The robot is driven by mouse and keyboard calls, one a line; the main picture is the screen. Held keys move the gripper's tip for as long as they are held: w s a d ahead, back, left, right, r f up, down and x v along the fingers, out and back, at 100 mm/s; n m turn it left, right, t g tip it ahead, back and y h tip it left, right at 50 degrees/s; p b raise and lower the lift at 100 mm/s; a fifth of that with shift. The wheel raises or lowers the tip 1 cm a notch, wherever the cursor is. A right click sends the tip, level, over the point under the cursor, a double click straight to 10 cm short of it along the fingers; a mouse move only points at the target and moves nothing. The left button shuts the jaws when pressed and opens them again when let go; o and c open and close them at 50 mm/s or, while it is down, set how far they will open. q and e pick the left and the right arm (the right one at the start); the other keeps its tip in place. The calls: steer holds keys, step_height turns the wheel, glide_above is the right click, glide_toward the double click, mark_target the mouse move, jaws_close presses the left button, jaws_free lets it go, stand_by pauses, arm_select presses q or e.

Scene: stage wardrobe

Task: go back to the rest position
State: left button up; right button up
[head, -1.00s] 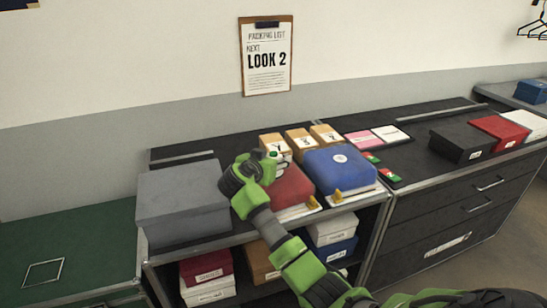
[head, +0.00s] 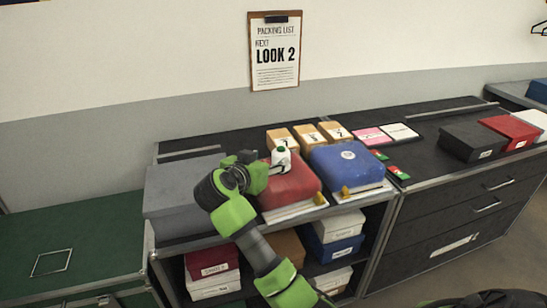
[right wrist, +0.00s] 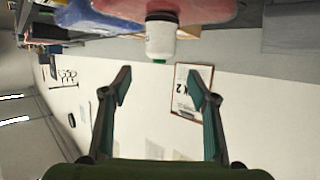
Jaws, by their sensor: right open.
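My right gripper (head: 262,170) is over the counter, at the left edge of the red padded box. It is open and empty. In the right wrist view, which is upside down, its two fingers (right wrist: 160,72) are spread wide. A small white bottle (head: 281,157) with a green top is upright at the back left of the red box (head: 294,184). The bottle also shows in the right wrist view (right wrist: 161,38), beyond the fingertips and apart from them. My left gripper is not in view.
A grey box (head: 178,190) is left of my right arm. A blue padded box (head: 346,163) and several tan boxes (head: 308,136) stand close to the right and behind. A packing list (head: 275,50) reading LOOK 2 hangs on the wall. The green surface (head: 95,230) at left is mostly clear.

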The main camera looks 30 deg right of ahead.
steer(key=shift+s+a+r, duration=0.2)
steer(key=shift+s+a, duration=0.15)
steer(key=shift+a, duration=0.05)
